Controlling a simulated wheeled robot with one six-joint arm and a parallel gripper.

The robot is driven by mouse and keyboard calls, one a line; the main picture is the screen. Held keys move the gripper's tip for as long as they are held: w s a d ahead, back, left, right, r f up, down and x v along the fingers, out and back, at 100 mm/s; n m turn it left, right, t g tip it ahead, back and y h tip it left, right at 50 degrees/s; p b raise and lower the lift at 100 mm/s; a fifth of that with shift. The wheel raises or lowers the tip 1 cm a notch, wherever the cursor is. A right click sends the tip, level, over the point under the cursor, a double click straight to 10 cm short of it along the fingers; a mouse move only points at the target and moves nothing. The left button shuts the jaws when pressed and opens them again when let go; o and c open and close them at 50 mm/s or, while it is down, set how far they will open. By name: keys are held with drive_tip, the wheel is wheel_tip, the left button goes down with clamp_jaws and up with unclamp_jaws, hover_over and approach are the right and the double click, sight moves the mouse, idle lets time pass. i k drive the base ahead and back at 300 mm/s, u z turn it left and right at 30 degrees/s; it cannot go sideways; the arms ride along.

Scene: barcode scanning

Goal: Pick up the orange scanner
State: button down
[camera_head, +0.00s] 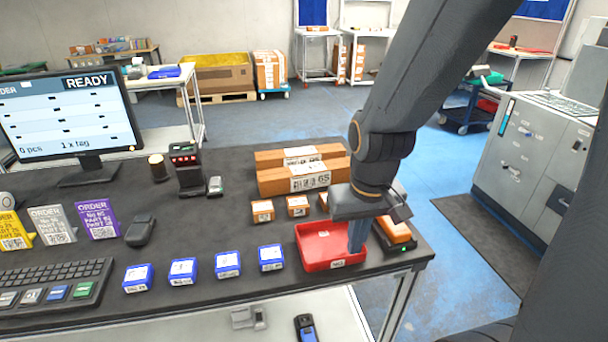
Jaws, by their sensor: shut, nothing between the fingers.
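The orange scanner (395,229) sits in a dark cradle with a small green light near the right end of the table. My gripper (357,248) points down just left of it, in front of the right part of the red bin (318,258) or inside it; I cannot tell which. Its fingers look shut and empty. My arm and wrist hide part of the area behind the scanner and its upper left side.
The dark table (235,195) carries several blue boxes (227,265) in a row, small brown boxes (298,206), long cartons (303,176) and a black device (187,172). A monitor (65,115) and a keyboard (52,284) stand at left. The table ends just right of the cradle.

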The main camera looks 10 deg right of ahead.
sight(400, 233)
drive_tip(key=k, duration=0.5)
drive_tip(key=u, duration=2.55)
drive_tip(key=k, duration=1.4)
drive_tip(key=z, duration=1.9)
drive_tip(key=i, duration=1)
